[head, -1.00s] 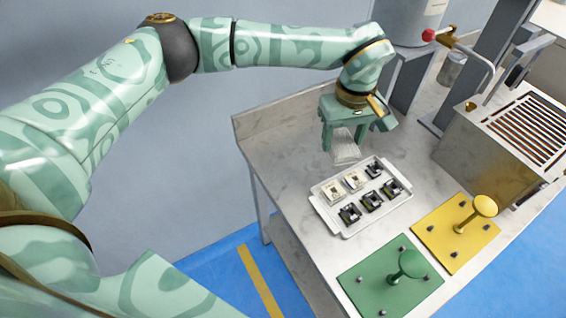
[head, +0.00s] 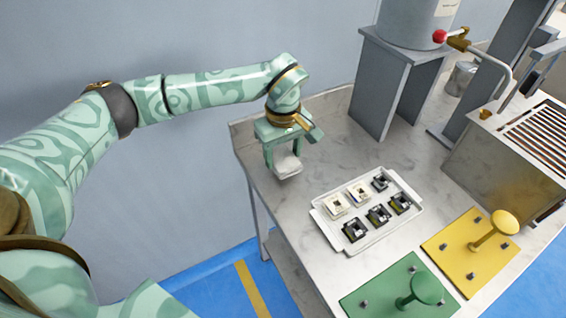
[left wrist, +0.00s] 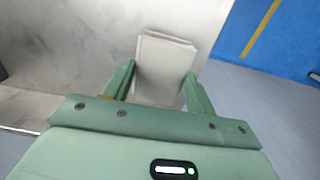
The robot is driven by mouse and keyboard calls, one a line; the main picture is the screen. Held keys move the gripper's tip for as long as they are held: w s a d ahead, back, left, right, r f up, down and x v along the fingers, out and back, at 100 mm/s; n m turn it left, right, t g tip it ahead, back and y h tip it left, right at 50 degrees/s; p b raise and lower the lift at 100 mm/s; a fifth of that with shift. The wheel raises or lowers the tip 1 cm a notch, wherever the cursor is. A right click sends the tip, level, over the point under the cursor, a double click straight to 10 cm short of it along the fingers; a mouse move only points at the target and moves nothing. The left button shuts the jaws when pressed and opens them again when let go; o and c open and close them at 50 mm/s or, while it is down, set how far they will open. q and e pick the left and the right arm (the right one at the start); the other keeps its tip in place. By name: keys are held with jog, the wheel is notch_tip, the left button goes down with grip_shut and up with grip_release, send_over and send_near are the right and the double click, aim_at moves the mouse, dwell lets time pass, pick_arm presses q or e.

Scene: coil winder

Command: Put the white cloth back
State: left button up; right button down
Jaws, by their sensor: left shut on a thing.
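The white cloth (head: 286,164) is a folded, pale block in my left gripper (head: 283,160), over the left back part of the table. In the left wrist view the cloth (left wrist: 165,65) sits between the two green fingers of the gripper (left wrist: 160,85), which are shut on it. The cloth is close to the tabletop near the table's left edge; I cannot tell whether it touches. My right gripper is not in view.
A white tray (head: 324,219) with several small square parts stands right of the cloth. A green plate (head: 376,297) and a yellow plate (head: 452,252), each with a knob, lie nearer the front. A grey stand (head: 379,92) is at the back. Bare tabletop surrounds the cloth.

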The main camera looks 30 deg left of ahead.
aim_at(282, 157)
pick_arm(q)
notch_tip(282, 157, down, 4)
jog(key=shift+s+a+r+b, duration=0.15)
jog(key=shift+r+b, duration=0.05)
jog(key=shift+b, duration=0.7)
jog(key=shift+f, duration=0.15)
jog(key=shift+c, duration=0.3)
jog(key=shift+r, duration=0.25)
jog(key=o, duration=0.9)
jog(key=shift+f, duration=0.15)
jog(key=shift+o, duration=0.2)
notch_tip(282, 157, up, 12)
jog(key=p, duration=0.5)
